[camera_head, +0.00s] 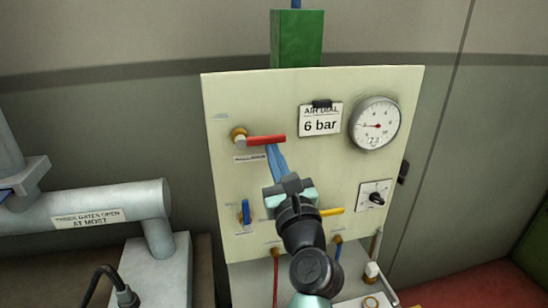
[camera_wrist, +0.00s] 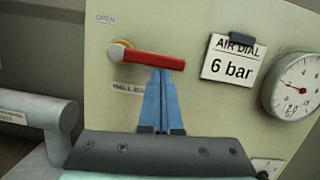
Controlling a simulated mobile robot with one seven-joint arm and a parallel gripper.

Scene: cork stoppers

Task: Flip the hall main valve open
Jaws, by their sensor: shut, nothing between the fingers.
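The hall main valve is a red lever (camera_head: 266,140) on a brass pivot (camera_head: 239,136), at the upper left of the cream panel. The lever lies about level, pointing right from its pivot; it also shows in the wrist view (camera_wrist: 155,61). A small OPEN mark (camera_wrist: 106,18) is above the pivot. A label (camera_wrist: 128,87) below the lever reads HALL, its rest hidden by my fingers. My gripper (camera_head: 271,147) is shut and empty. Its blue fingertips (camera_wrist: 162,70) are just under the lever's right half; I cannot tell whether they touch it.
The panel (camera_head: 300,90) also carries a 6 bar card (camera_head: 320,121), a dial gauge (camera_head: 376,123), a blue lever (camera_head: 246,212), a yellow lever (camera_head: 332,212) and a black knob (camera_head: 376,198). A grey pipe (camera_head: 140,203) stands at the left. The panel above the red lever is clear.

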